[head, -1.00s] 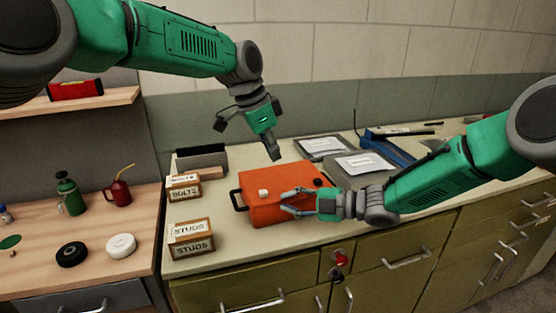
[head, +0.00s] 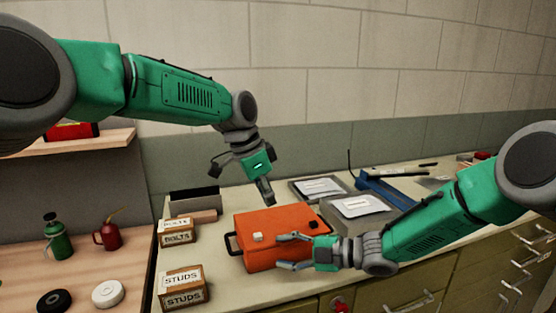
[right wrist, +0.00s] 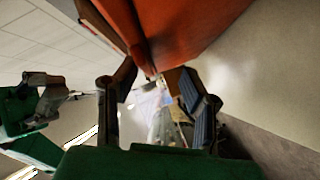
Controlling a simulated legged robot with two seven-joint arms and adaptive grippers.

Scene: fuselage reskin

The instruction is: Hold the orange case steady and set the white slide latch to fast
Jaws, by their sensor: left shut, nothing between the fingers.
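The orange case (head: 284,222) lies on the bench with its black handle at its left end. My left gripper (head: 269,201) is shut and empty, pointing down by the case's back edge; contact cannot be told. My right gripper (head: 280,251) is open at the case's front side, its fingers pointing left. In the right wrist view the case (right wrist: 190,25) is close beside the spread fingers (right wrist: 155,78).
Grey trays with papers (head: 358,206) and a blue tool (head: 386,192) lie behind and right. A dark knob (head: 314,225) is on the case's right end.

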